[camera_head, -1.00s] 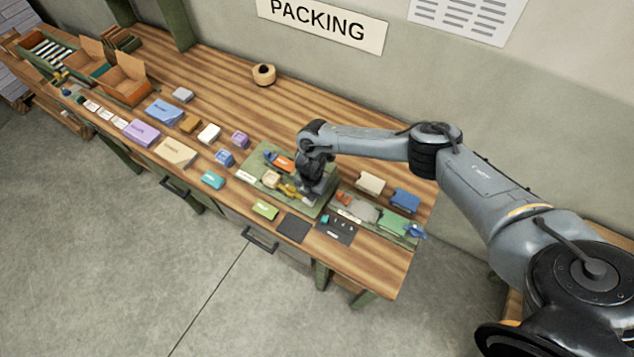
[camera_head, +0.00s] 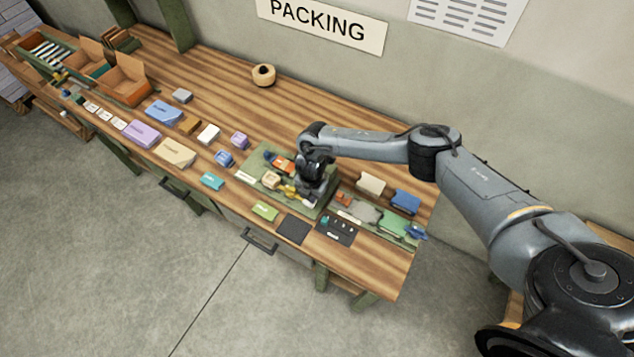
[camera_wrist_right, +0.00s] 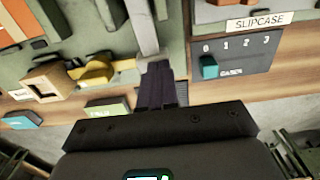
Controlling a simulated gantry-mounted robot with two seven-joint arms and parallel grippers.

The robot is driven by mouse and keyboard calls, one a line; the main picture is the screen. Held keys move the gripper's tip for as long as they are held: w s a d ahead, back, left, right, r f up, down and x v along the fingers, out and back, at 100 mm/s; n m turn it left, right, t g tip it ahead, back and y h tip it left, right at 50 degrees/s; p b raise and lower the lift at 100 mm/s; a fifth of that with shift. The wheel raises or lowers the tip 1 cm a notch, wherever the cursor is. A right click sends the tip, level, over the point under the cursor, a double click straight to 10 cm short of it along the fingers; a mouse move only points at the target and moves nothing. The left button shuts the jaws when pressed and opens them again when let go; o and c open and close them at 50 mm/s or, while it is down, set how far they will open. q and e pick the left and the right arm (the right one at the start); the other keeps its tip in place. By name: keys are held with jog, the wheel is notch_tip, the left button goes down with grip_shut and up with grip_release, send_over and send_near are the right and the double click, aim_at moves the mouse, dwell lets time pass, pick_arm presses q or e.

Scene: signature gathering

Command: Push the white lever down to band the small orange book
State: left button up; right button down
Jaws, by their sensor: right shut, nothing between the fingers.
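The small orange book (camera_head: 283,166) lies on the green banding station (camera_head: 262,153) on the bench, beside my right arm; orange also shows at the upper left of the right wrist view (camera_wrist_right: 18,22). A yellow part (camera_wrist_right: 92,72) with a pale end (camera_wrist_right: 122,65) lies left of my fingers; I cannot tell whether this is the white lever. A pale grey upright bar (camera_wrist_right: 143,25) stands just beyond the fingertips. My right gripper (camera_wrist_right: 162,70) is shut and empty, low over the station; contact is unclear. My left gripper is out of view.
A green book (camera_head: 265,211) and a dark pad (camera_head: 293,228) lie near the front edge. A dark numbered tray (camera_wrist_right: 237,58) and the slipcase area lie right of the gripper. Several other books and boxes are spread leftward; the back of the bench is mostly clear.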

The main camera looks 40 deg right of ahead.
jog(key=shift+r+p, duration=2.85)
jog(key=shift+r, duration=0.3)
jog(key=shift+r+p, duration=1.15)
jog(key=shift+r, duration=0.15)
